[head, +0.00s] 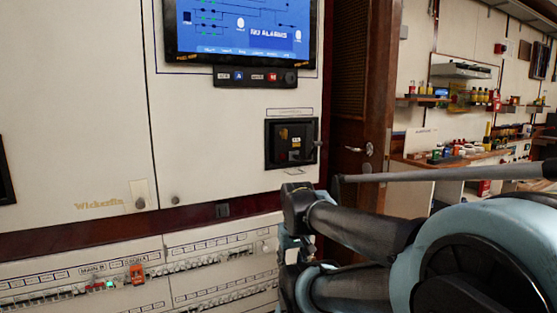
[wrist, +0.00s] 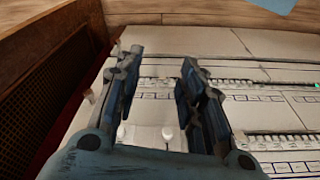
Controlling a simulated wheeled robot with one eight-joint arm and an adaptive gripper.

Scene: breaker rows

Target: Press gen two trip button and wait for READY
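A black breaker unit (head: 292,143) is set in the white cabinet front in the head view, with a small lever at its right and small markings too small to read. I cannot make out a button labelled gen two trip or the word READY. The screen (head: 243,28) above reads NO ALARMS. My gripper (wrist: 162,58) is open and empty in the wrist view, its two dark fingers apart over the breaker panel. In the head view my arm hides most of it, low in front of the cabinet's right edge. A pale knob (wrist: 168,133) shows between the fingers.
Breaker rows (head: 60,291) run along the lower panel, with an orange piece (head: 137,273) and a green light. A black strip with lit buttons (head: 256,77) sits under the screen. A wooden door (head: 355,140) and stocked shelves (head: 470,152) stand at the right.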

